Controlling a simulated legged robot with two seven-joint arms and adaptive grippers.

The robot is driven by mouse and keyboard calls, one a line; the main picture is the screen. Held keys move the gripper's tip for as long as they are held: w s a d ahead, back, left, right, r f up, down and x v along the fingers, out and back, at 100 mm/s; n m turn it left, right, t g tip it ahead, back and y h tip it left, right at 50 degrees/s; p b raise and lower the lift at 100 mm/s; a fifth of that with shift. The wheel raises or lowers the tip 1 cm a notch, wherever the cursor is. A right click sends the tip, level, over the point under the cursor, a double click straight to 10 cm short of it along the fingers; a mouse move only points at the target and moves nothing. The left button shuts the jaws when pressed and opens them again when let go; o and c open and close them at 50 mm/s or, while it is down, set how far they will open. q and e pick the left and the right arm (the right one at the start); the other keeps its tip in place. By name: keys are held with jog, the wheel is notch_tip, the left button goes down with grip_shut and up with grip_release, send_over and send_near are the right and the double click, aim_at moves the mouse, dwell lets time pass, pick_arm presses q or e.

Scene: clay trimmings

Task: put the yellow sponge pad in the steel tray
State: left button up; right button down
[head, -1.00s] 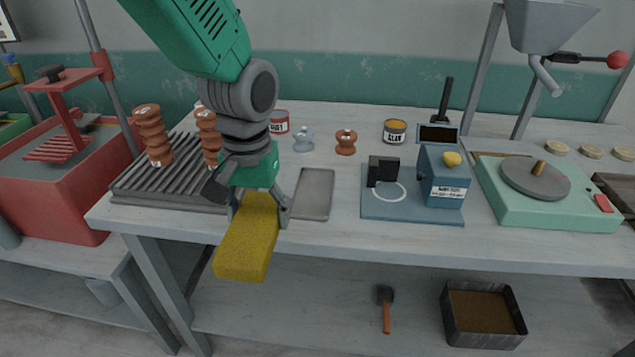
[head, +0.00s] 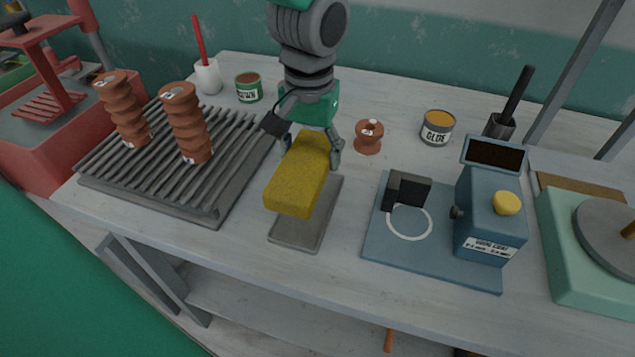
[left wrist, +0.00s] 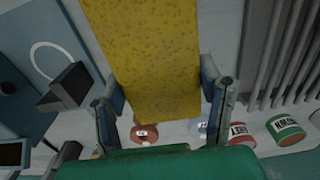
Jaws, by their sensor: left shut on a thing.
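The yellow sponge pad (head: 297,182) is a long rough block held in my left gripper (head: 312,146), whose fingers are shut on its two sides near the far end. It also shows large in the left wrist view (left wrist: 150,50), between the fingers of the left gripper (left wrist: 163,95). The steel tray (head: 296,235) is a shallow grey rectangle on the table. The pad is over the tray in the head view and hides its far left part; I cannot tell how large the gap is. My right gripper is not in view.
A ribbed rack (head: 150,190) with two brown clay spools (head: 188,125) stands left of the tray. A blue scale (head: 488,215) on a blue base is to the right. A small brown spool (head: 368,137) and a glue tin (head: 437,128) stand behind.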

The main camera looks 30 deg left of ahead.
aim_at(316, 172)
pick_arm(q)
jog(key=f, duration=0.3)
jog(key=shift+w+d+f, duration=0.15)
jog(key=shift+d, duration=0.1)
jog(key=shift+w+d+f+b, duration=0.1)
jog(key=shift+d+f+b, duration=0.15)
jog(key=shift+f, duration=0.3)
notch_tip(316, 172, down, 2)
jog(key=shift+a+f, duration=0.1)
jog(key=shift+f, duration=0.05)
jog(key=shift+a+f+b, duration=0.1)
jog(key=shift+f+b, duration=0.2)
jog(key=shift+f, duration=0.1)
jog(key=shift+a, duration=0.15)
jog(key=o, duration=1.2)
